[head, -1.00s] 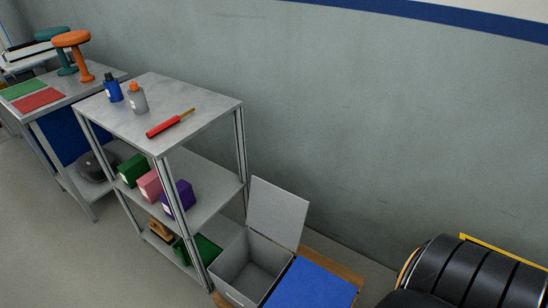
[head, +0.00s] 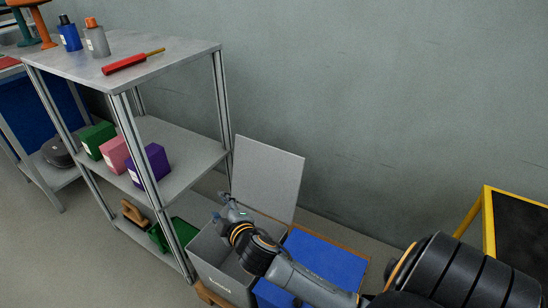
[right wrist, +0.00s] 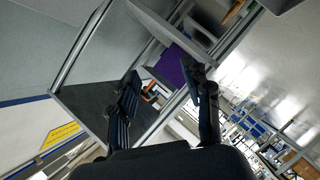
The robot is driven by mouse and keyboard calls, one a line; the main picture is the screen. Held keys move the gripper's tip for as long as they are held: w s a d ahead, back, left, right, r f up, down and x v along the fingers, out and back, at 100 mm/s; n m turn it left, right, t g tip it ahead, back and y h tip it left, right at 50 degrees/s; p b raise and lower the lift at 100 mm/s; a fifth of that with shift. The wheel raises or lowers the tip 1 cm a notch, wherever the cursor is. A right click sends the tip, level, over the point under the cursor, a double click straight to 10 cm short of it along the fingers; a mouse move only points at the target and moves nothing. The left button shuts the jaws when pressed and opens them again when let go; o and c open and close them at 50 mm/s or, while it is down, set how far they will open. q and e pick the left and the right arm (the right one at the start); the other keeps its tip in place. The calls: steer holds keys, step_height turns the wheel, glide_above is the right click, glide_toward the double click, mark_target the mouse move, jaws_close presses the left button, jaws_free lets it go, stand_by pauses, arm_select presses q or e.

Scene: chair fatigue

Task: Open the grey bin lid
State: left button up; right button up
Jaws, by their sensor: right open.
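My right gripper (head: 225,203) is above the bin's opening, just left of the lid's lower edge, and my arm hides part of the bin's inside. In the right wrist view both fingers of the right gripper (right wrist: 163,80) are spread with nothing between them. I cannot tell whether the gripper touches the lid. My left gripper is not in view.
A blue bin (head: 330,262) with its lid down stands right beside the grey one. A metal shelf (head: 195,165) rises close on the left, holding a purple box (head: 148,166) and other boxes. The wall is behind. A yellow-framed dark object (head: 524,225) is at far right.

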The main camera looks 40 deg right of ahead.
steer(key=w+r+n+t+y, duration=0.3)
steer(key=w+r+n+y, duration=0.8)
steer(key=w+r+n, duration=0.75)
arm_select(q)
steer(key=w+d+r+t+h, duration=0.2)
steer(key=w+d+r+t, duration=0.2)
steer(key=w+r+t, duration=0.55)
arm_select(e)
steer(key=n+g+h, duration=0.4)
steer(key=n+g, duration=0.7)
steer(key=g, duration=0.3)
glide_toward(274, 148)
steer(key=b+x, duration=0.1)
steer(key=x, duration=0.2)
steer(key=d+b+x, duration=0.1)
steer(key=b+x, duration=0.1)
steer(key=x, duration=0.2)
steer(key=w+d+b+x, duration=0.1)
steer(key=x, duration=0.3)
steer(key=shift+w+f+b, duration=0.15)
steer(key=shift+f+b, duration=0.2)
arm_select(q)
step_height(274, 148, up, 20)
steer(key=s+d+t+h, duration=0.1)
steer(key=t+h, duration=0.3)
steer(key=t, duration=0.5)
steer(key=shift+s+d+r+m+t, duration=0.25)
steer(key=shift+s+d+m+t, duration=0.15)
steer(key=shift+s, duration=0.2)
